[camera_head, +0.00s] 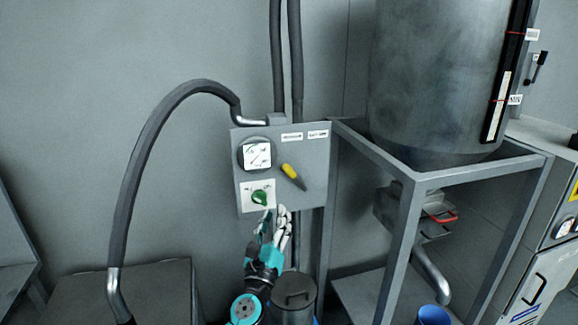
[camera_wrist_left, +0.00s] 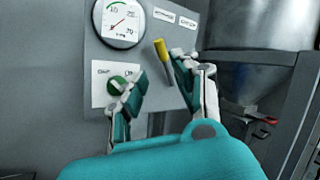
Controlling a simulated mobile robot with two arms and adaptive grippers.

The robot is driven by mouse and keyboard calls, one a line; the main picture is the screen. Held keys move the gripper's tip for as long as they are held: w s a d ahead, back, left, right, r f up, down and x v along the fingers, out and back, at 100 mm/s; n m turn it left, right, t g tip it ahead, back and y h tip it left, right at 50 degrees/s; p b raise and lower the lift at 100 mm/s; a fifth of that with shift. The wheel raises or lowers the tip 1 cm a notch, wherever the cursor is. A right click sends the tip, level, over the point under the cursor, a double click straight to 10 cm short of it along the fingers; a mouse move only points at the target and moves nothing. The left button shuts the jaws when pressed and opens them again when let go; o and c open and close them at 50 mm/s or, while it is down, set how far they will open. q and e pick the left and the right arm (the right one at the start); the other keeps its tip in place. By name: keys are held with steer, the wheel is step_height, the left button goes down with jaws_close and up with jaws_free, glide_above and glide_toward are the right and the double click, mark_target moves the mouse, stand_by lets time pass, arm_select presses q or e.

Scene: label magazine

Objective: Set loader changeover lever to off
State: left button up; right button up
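A lever with a yellow grip (camera_head: 288,170) is on the grey control panel (camera_head: 313,157). It slants, yellow end upper left and dark end lower right. In the left wrist view the yellow grip (camera_wrist_left: 161,50) stands just beyond my fingers; its lower part is partly hidden. A green knob (camera_head: 259,198) on a white plate is lower left of the lever; in the wrist view a finger partly covers the knob (camera_wrist_left: 117,86). My left gripper (camera_head: 273,214) is open and empty, just below and in front of the panel's lower part. My right gripper is not in view.
A round gauge (camera_head: 257,155) sits upper left on the panel, near two small labels (camera_head: 305,135) too blurred to read. A thick hose (camera_head: 140,165) arches at left. A metal frame (camera_head: 405,240) holding a large hopper (camera_head: 435,80) stands at right. A lidded can (camera_head: 294,297) is below.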

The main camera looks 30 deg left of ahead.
mark_target(286, 172)
arm_select(q)
steer(key=p+x, duration=0.1)
steer(key=x, duration=1.4)
steer(key=shift+w+a+f+p, duration=0.1)
steer(key=shift+f+p, duration=0.05)
steer(key=shift+p, duration=0.25)
steer(key=shift+w+a+r, duration=0.2)
steer(key=shift+w+r, duration=0.05)
steer(key=shift+w, duration=0.25)
jaws_close()
steer(key=shift+f, duration=0.1)
